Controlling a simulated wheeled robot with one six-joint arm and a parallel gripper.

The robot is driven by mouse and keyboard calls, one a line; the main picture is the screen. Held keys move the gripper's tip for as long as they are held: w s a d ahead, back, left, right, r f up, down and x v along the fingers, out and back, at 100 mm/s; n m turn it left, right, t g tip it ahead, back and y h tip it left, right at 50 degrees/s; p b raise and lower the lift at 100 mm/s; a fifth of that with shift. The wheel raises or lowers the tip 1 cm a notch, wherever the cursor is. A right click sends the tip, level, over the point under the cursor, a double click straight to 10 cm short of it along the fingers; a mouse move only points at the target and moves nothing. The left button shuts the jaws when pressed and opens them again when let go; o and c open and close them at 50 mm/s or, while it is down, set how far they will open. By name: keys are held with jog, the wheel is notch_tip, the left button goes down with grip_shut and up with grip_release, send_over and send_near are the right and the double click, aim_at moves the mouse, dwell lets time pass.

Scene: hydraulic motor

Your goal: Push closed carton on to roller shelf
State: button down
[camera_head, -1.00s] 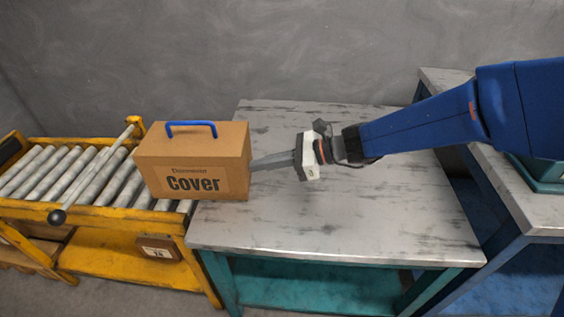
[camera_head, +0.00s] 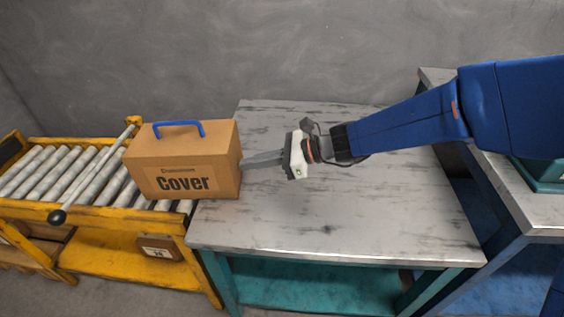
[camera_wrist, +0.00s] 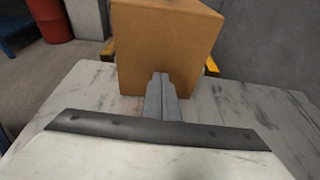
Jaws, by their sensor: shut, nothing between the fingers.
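The closed carton (camera_head: 190,168) is a brown box with a blue handle on top and the word Cover on its front. It straddles the joint between the roller shelf (camera_head: 60,180) and the grey table, with its left part over the rollers and its right part over the tabletop. My gripper (camera_head: 245,162) is shut and empty, with its fingertips at the carton's right side. In the wrist view the fingers (camera_wrist: 161,88) point at the carton's near face (camera_wrist: 165,45) and appear to touch it.
The worn grey table (camera_head: 330,200) is bare to the right of the carton. A grey bar with a black knob (camera_head: 57,216) lies across the rollers, left of the carton. A grey wall stands behind. A red barrel (camera_wrist: 50,18) shows in the wrist view.

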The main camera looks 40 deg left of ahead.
aim_at(238, 157)
jog(key=shift+s+a, duration=0.45)
jog(key=shift+a, duration=0.55)
jog(key=shift+s+a, duration=0.5)
jog(key=shift+a, duration=0.5)
jog(key=shift+s+a, duration=0.45)
jog(key=shift+a, duration=0.65)
jog(key=shift+s+a, duration=0.45)
jog(key=shift+a, duration=0.65)
jog(key=shift+s+a, duration=0.5)
jog(key=shift+a, duration=0.55)
jog(key=shift+s+a, duration=0.45)
jog(key=shift+a, duration=0.65)
jog(key=shift+w+d+r, duration=0.1)
jog(key=shift+w+d, duration=0.45)
jog(key=shift+d, duration=0.3)
jog(key=shift+w+d, duration=0.5)
jog(key=shift+d, duration=0.35)
jog(key=shift+r, duration=4.95)
